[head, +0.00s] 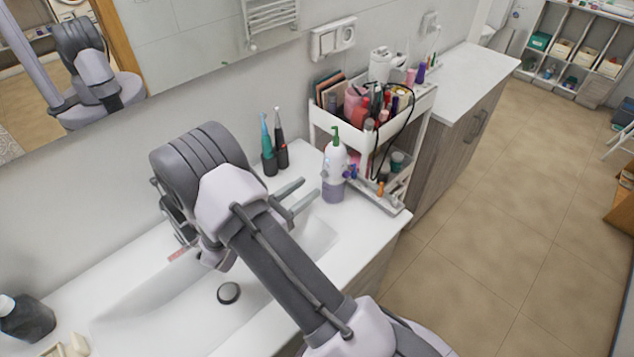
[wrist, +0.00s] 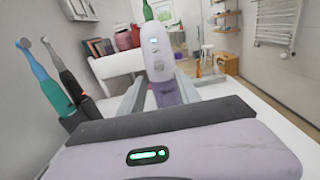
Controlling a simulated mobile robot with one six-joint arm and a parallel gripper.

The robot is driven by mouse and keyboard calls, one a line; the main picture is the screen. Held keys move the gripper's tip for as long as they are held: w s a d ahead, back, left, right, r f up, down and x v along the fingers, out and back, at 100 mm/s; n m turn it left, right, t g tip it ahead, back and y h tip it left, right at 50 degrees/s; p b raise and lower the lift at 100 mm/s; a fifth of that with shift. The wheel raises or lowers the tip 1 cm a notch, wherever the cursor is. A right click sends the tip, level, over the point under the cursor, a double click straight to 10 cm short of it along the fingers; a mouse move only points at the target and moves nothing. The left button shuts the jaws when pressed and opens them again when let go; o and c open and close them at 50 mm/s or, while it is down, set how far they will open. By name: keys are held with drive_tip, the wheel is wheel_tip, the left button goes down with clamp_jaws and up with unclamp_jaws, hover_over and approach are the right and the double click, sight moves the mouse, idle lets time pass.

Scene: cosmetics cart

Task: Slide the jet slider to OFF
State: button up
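A white device with a purple lower part (head: 335,178) stands upright on the washbasin counter, beside the cart. I take it to be the one with the jet slider. In the wrist view the white device (wrist: 157,60) is straight ahead, with a small lit bluish mark on its upper front and a green piece above. I cannot make out the slider or its setting. My gripper (head: 311,187) is open and empty, its fingers pointing at the device's lower part. In the wrist view the fingers of my gripper (wrist: 160,84) flank the purple part, apparently just short of it.
Two electric toothbrushes, one teal (head: 268,152) and one dark (head: 281,146), stand behind my gripper near the wall. The white cart (head: 322,121), full of cosmetics, is close behind the device. The basin (head: 165,318) lies below my arm. A dark bottle (head: 27,318) stands at lower left.

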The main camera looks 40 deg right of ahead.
sight(324, 174)
drive_tip(key=d, duration=0.5)
drive_tip(key=shift+w, duration=0.35)
clamp_jaws()
idle(1.0)
